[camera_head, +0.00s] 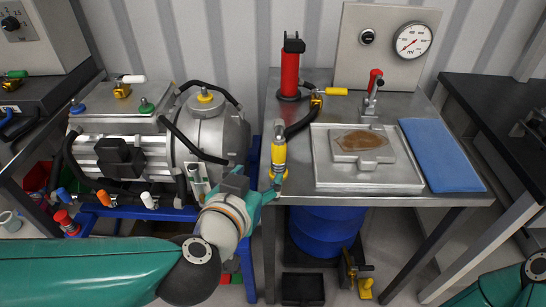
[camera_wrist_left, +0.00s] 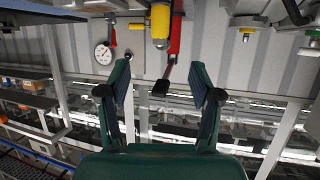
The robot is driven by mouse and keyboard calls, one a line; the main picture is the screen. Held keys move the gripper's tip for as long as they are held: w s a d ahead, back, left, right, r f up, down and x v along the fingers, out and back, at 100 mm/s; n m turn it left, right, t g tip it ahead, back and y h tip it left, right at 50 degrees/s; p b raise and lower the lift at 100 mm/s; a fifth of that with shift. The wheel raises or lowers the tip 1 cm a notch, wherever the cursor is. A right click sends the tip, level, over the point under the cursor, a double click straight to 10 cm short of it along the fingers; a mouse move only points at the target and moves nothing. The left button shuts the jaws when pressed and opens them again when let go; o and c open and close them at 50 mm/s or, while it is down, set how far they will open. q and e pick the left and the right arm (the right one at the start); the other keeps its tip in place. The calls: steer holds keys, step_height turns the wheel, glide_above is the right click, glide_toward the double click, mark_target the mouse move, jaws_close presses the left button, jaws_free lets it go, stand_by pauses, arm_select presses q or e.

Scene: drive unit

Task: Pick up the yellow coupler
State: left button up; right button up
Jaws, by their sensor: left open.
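The yellow coupler (camera_head: 279,155) stands upright at the front left edge of the steel table, with a silver tip above its yellow body. A black hose is close beside it. My left gripper (camera_head: 276,184) is just below and in front of it, partly hidden by its own wrist. In the left wrist view the left gripper (camera_wrist_left: 162,72) is open, with nothing between its fingers. A yellow cylinder that looks like the coupler (camera_wrist_left: 160,22) shows at the top there, beyond the fingertips. My right gripper is out of view; only part of the right arm shows at lower right.
The steel table (camera_head: 410,190) holds a red cylinder (camera_head: 290,75), a tray (camera_head: 322,165) with a grey part, and a blue mat (camera_head: 440,155). A gauge panel (camera_head: 385,50) stands behind. The drive unit (camera_head: 125,155) is on the left. A blue drum (camera_head: 325,232) is below.

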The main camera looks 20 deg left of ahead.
arm_select(q)
steer(key=p, duration=0.4)
glide_toward(277, 152)
steer(key=x, duration=0.6)
steer(key=shift+s+f+b, duration=0.1)
steer(key=shift+f+b, duration=0.05)
steer(key=shift+b, duration=0.15)
steer(key=shift+x, duration=2.9)
jaws_close()
